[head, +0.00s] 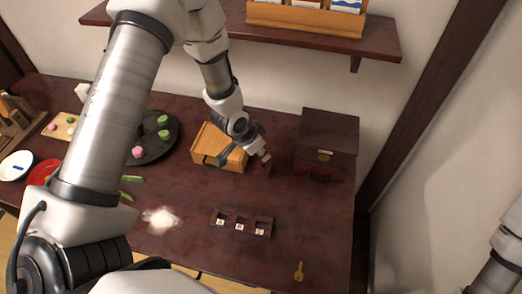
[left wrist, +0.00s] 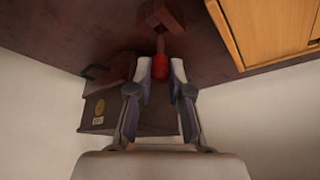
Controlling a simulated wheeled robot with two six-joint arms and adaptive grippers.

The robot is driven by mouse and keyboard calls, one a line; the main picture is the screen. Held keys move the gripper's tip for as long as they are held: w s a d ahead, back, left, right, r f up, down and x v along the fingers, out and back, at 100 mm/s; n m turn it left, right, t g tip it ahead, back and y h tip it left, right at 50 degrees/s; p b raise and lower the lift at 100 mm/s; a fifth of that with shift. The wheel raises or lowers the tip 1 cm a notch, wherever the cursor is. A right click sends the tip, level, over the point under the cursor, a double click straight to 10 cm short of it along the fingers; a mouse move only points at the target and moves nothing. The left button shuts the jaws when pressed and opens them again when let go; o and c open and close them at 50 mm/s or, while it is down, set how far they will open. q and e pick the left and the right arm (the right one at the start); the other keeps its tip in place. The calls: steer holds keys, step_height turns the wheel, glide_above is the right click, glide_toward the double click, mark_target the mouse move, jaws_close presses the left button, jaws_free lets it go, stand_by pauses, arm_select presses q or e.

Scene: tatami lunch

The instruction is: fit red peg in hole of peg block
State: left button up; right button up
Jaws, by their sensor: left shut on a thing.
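In the left wrist view my left gripper (left wrist: 160,68) is shut on the red peg (left wrist: 160,66), holding its thick red end between the fingertips. The peg's thinner shaft points away from the fingers toward a small dark reddish peg block (left wrist: 170,14). The shaft's end overlaps the block's near side, and I cannot tell whether it is inside the hole. In the head view the left gripper (head: 262,157) is low over the table, right of the wooden box. The peg block (head: 262,171) shows there only as a dark shape beside the fingertips. My right gripper is out of view.
A wooden box (head: 212,150) stands close left of the gripper, and a dark chest (head: 327,140) stands to the right. A dark three-slot tray (head: 249,219) and a brass key (head: 299,271) lie in front. A wall shelf (head: 310,36) hangs above.

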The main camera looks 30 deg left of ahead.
arm_select(q)
steer(key=shift+f+b, duration=1.4)
steer(key=shift+f, duration=0.8)
stand_by(0.4)
steer(key=o, duration=0.8)
steer(key=shift+c, duration=0.2)
steer(key=v, duration=1.2)
steer(key=shift+s, duration=0.1)
